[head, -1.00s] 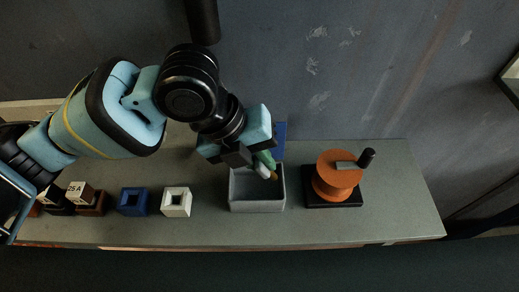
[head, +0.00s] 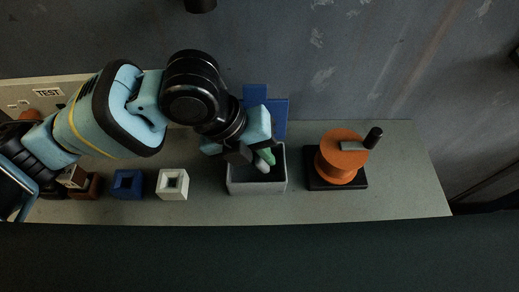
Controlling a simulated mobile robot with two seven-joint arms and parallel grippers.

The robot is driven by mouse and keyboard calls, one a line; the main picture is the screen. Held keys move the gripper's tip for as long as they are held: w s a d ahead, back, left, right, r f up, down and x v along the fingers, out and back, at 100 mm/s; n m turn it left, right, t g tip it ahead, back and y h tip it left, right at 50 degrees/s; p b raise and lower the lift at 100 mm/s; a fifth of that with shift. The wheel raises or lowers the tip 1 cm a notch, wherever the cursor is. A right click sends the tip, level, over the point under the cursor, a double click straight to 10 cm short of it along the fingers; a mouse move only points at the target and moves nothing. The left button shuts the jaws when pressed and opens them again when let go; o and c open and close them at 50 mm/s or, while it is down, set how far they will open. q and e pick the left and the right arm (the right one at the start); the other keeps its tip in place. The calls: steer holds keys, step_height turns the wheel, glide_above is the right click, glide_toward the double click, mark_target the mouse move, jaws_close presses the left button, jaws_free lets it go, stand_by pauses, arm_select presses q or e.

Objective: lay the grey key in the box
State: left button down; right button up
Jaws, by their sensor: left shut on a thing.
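The box (head: 257,188) is a small grey open-topped box on the bench. My left gripper (head: 254,160) reaches in from the left over the box and is shut. A light grey piece, which looks like the grey key (head: 262,166), shows at its fingertips, at the box opening. My right gripper is not in view.
An orange spool with a black handle (head: 340,160) stands on a black base right of the box. A white square block (head: 173,185) and a blue one (head: 128,184) stand to the left. A blue upright piece (head: 280,112) is behind the box. The bench's right end is clear.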

arm_select(q)
steer(key=c, duration=1.4)
jaws_free()
steer(key=shift+o, duration=0.3)
steer(key=shift+r, duration=0.1)
steer(key=v, duration=0.7)
steer(key=shift+a+r, duration=0.15)
steer(key=shift+r, duration=0.15)
